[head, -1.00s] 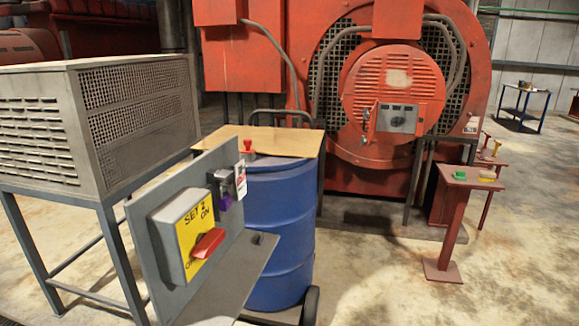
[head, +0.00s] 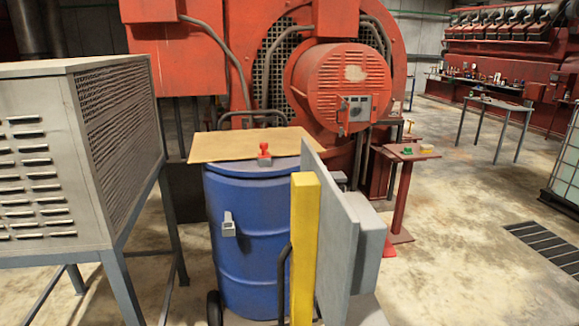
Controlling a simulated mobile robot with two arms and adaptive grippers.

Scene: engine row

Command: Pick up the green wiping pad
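A small green item (head: 407,150) lies on the top of a red pedestal stand (head: 397,153), right of centre in the head view. It is too small to tell for sure that it is the wiping pad. A yellow item (head: 427,148) lies to its right on the same top. Neither of my grippers is in view.
A blue drum (head: 250,235) with a board on top stands close, beside a grey panel (head: 335,235) and yellow post (head: 304,245). A grey louvred cabinet (head: 60,160) is at left. Concrete floor (head: 450,240) is open at right, with a floor grate (head: 550,250).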

